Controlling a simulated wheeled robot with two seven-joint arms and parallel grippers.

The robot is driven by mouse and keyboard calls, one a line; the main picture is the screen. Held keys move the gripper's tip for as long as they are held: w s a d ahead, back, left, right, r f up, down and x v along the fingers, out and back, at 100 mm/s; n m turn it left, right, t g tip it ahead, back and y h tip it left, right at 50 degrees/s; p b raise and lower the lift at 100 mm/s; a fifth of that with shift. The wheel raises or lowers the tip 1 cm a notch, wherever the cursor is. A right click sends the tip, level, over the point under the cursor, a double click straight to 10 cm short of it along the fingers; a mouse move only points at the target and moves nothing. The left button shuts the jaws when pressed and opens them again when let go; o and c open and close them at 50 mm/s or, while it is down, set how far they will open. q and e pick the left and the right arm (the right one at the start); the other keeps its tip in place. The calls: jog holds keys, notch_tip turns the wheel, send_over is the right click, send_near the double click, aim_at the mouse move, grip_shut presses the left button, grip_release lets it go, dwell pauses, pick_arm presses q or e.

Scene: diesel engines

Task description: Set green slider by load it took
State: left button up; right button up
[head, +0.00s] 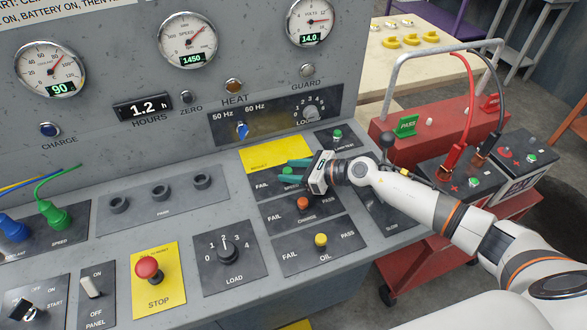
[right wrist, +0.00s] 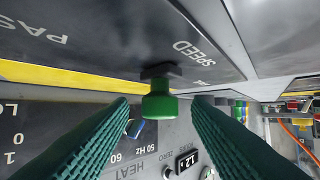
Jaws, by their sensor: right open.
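The green slider (head: 287,170) is a small knob on the black SPEED panel, whose left end reads FAIL. In the head view my right gripper covers its right part. My right gripper (head: 283,171) is open, with its green fingers either side of the knob. In the right wrist view the green knob (right wrist: 158,104) stands between the two spread fingers, apart from both. The LOAD knob (head: 227,252) has a 0 to 4 scale, and its pointer looks near 2. A small LOAD dial (head: 312,111) sits on the upright panel. My left gripper is not in view.
An orange slider (head: 302,203) and a yellow slider (head: 320,240) are close below. A red stop button (head: 147,268) is at the lower left. The gauges read 90, 1450 and 14.0. A red cart with batteries (head: 464,176) stands at the right.

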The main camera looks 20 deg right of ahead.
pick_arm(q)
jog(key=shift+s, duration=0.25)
pick_arm(e)
grip_shut()
jog(key=a+p, duration=0.1)
jog(key=a, duration=0.1)
jog(key=a+p, duration=0.1)
jog(key=shift+s+a+r+p, duration=0.1)
jog(key=shift+a+r+p, duration=0.1)
jog(key=shift+r+p, duration=0.1)
jog(key=shift+a+f, duration=0.1)
jog(key=shift+f, duration=0.15)
jog(key=shift+c, duration=1.2)
grip_release()
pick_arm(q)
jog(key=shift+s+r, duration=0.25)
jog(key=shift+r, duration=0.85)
pick_arm(e)
jog(key=shift+o, duration=1.2)
jog(key=shift+a, duration=0.1)
